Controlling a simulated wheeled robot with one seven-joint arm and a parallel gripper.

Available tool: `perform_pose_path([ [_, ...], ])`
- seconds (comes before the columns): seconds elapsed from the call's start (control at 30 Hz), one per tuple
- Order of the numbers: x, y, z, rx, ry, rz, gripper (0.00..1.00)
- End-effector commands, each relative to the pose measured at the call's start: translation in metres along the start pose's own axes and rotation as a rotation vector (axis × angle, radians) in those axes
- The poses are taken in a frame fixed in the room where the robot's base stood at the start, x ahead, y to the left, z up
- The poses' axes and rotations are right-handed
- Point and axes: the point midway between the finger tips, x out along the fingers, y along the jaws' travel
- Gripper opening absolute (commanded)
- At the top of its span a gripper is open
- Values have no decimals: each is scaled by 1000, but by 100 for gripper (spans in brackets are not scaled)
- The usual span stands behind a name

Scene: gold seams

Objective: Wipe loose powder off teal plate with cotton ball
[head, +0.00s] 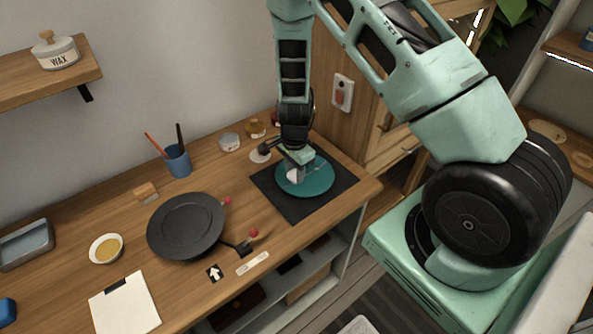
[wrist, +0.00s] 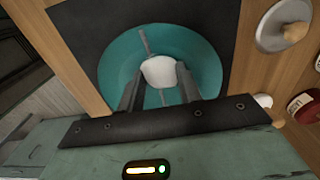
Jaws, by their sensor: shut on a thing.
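The teal plate (head: 318,183) lies on a dark square mat (head: 283,202) at the right end of the wooden workbench. It also shows in the wrist view (wrist: 112,75), with a thin pale grey line running across it. My gripper (head: 293,174) is over the plate, pointing down. It is shut on a white cotton ball (wrist: 158,72), which sits between the two fingers above or on the plate; I cannot tell whether it touches. Part of the plate is hidden behind the gripper and the ball. I cannot make out loose powder clearly.
A black round pan-like dish (head: 186,226) stands left of the mat. A blue cup with tools (head: 177,162), a small bowl of gold powder (head: 106,248), a clipboard (head: 125,304) and several small jars (head: 229,142) are also on the bench. The bench's right edge is near the mat.

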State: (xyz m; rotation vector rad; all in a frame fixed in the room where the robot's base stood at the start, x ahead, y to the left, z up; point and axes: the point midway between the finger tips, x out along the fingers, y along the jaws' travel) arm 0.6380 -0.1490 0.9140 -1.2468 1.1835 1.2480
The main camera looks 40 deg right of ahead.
Motion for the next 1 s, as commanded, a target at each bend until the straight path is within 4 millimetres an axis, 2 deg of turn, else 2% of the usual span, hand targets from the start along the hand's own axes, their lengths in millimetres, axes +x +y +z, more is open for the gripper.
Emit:
perform_pose_path([
  [0.53, 1, 12, -17, 2, 0, 0, 16],
  [1.0, 2, 4, -34, 1, 0, 0, 16],
])
